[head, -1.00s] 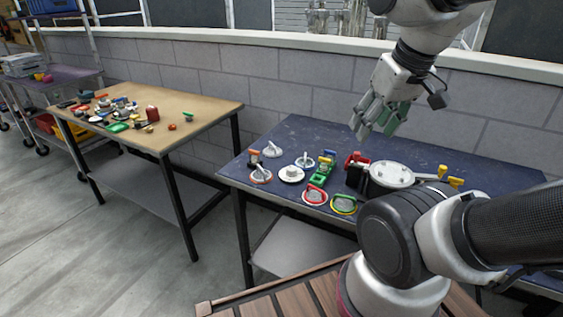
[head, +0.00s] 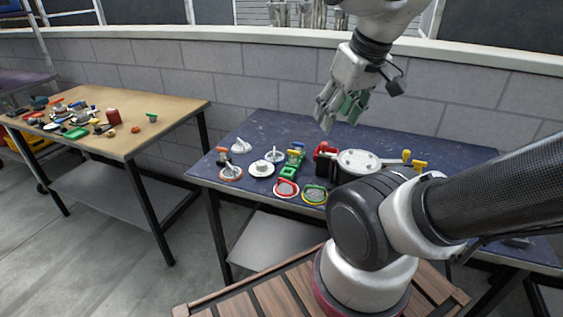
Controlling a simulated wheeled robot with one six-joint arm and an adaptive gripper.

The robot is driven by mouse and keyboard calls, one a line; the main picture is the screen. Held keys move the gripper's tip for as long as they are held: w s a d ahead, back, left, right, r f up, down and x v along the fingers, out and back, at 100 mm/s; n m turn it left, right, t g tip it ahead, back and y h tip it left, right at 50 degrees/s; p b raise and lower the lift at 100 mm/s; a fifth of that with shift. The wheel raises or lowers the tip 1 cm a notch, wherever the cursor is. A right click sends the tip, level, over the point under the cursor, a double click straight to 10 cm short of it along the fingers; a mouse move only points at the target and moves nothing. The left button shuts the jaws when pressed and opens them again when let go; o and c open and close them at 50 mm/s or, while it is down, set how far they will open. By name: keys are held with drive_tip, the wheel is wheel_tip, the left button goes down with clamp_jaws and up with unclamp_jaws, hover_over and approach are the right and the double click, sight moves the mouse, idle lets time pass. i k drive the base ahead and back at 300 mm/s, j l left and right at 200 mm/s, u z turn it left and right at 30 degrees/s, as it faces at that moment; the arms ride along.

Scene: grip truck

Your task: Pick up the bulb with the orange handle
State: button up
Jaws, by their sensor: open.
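A small piece with an orange top (head: 222,153) and a dark body stands at the left end of the blue table (head: 270,125). Just in front of it lies a round white piece with an orange-red rim (head: 230,173). I cannot tell at this size which of them is the bulb with the orange handle. My gripper (head: 337,118) hangs over the back middle of the blue table, to the right of and above these pieces. Its fingers point down, are apart and hold nothing.
Nearby are white round pieces (head: 262,168), a red ring (head: 286,189), a green-yellow ring (head: 314,195), a green block (head: 289,172) and a large white-lidded round item (head: 358,161). A tan table (head: 165,115) with many small parts stands left, across a gap. A block wall runs behind.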

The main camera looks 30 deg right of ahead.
sight(223, 156)
drive_tip(key=i+j, duration=0.2)
drive_tip(key=i+j+z, duration=0.1)
drive_tip(key=j, duration=0.3)
drive_tip(key=i+j, duration=0.3)
